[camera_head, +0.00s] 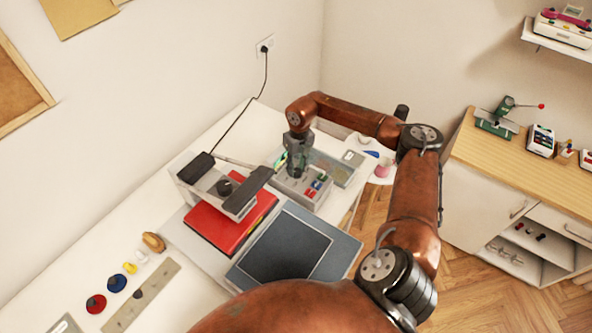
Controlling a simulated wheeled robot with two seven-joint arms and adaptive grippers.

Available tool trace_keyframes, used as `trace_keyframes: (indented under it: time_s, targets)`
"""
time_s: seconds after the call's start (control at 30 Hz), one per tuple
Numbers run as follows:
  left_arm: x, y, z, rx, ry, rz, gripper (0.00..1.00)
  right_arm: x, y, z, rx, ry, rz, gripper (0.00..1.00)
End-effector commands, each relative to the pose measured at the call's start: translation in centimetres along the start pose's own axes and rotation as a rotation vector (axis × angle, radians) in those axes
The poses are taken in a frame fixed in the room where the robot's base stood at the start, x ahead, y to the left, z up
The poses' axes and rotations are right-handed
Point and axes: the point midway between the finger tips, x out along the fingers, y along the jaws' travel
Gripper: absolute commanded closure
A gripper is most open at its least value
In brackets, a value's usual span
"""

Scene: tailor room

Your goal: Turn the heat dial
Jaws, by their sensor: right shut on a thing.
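The heat press stands on the white table, with a red padded slab (222,226) under its raised grey arm. My right gripper (295,172) points down from above onto the left part of this box. My left gripper is not in view.
A dark flat pad (286,249) lies right of the red slab. A black cable (240,115) runs up to the wall socket. A wooden-topped cabinet (530,165) stands at right.

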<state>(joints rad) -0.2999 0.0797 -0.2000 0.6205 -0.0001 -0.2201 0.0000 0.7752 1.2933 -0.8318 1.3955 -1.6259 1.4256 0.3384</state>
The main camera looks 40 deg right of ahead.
Motion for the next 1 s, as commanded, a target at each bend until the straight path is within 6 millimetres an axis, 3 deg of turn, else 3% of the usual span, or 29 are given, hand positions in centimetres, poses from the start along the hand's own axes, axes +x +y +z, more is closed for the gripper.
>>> trace_keyframes:
  time_s: [1.0]
  targets:
    - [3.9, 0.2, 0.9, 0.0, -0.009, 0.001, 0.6, 0.1, 0.4, -0.1, -0.958, 0.058, -0.002, 0.98]
